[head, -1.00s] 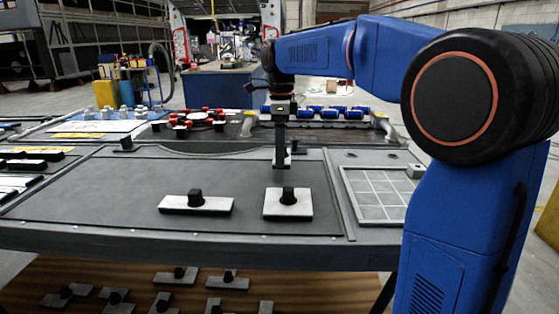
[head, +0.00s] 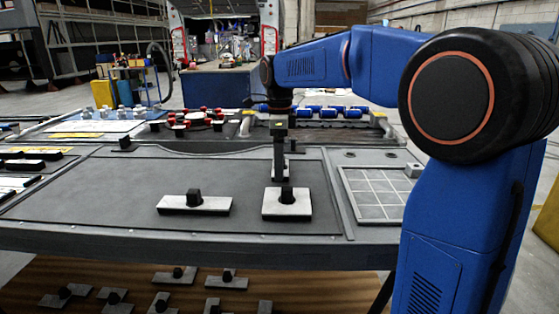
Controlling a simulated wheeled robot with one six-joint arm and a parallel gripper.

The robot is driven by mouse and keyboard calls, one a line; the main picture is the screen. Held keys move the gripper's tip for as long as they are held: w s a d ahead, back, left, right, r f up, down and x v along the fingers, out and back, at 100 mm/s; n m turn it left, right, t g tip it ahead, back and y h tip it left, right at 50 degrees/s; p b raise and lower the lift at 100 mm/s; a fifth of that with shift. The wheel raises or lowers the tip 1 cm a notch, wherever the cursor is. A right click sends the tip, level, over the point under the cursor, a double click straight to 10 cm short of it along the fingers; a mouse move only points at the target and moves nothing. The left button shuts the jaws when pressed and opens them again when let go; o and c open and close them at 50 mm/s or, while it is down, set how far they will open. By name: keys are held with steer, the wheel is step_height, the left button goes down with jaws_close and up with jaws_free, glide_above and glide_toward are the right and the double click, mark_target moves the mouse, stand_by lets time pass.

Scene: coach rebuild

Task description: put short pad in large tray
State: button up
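The short pad (head: 272,207), a pale block with a dark knob on top, lies on the dark tabletop panel (head: 110,190) near its front right. A longer pad (head: 215,205) of the same kind lies to its left. My gripper (head: 281,178) points down just above or behind the short pad's knob; I cannot tell whether it touches it. Its fingers look like one narrow dark shape, so I cannot tell whether they are open. A shallow grid-marked tray (head: 375,193) is set in the right of the table; I cannot tell whether it is the large tray.
Dark bars (head: 30,164) lie at the left. More knobbed pads (head: 228,280) lie on a brown surface below the front edge. The panel's left half is clear.

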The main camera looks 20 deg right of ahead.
step_height(320, 180, up, 12)
steer(key=shift+r, duration=0.15)
stand_by(0.4)
step_height(320, 180, down, 12)
steer(key=shift+f, duration=0.15)
steer(key=shift+r, duration=0.9)
steer(key=shift+f, duration=0.1)
